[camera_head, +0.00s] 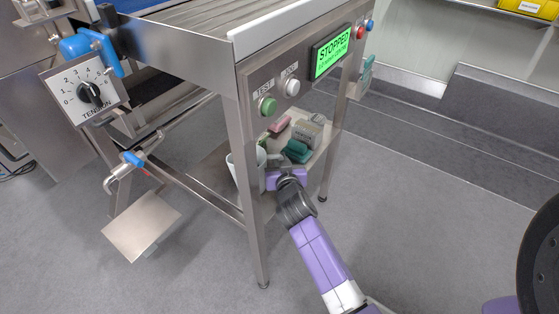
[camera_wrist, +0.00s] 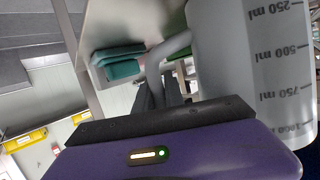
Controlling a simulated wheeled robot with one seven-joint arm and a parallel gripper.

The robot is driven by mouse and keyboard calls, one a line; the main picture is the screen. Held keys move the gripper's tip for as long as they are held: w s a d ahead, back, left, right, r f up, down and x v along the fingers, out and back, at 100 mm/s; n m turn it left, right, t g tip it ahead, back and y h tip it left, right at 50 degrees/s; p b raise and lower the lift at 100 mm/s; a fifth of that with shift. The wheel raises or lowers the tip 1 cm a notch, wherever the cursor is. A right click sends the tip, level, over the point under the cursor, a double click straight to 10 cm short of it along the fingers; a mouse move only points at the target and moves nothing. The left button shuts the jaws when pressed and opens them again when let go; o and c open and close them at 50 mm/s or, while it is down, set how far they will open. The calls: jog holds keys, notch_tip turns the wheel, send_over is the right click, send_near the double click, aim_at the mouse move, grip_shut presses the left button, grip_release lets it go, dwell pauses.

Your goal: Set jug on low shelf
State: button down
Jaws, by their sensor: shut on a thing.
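The white jug (camera_head: 234,170) shows in the head view under the conveyor frame, at the low shelf (camera_head: 210,172), partly hidden by a frame leg. It looks roughly upright; I cannot tell whether its base touches the shelf. In the wrist view the jug (camera_wrist: 225,60) fills the right side, with dark millilitre marks and a handle on its left. My gripper (camera_head: 272,168) is shut on the jug's handle, and its dark fingers (camera_wrist: 163,92) meet the handle in the wrist view.
The shelf's right part holds a green block (camera_head: 297,151), a pink block (camera_head: 279,124) and a grey-beige item (camera_head: 307,133). Steel legs (camera_head: 250,200) frame the shelf. A control panel with buttons and a green "STOPPED" display (camera_head: 331,52) is above. A metal pedal plate (camera_head: 142,225) stands left.

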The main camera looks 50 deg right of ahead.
jog(key=c, duration=1.4)
grip_release()
jog(key=shift+r, duration=0.2)
jog(key=p+v, duration=0.2)
jog(key=v, duration=1)
jog(key=shift+f, duration=0.15)
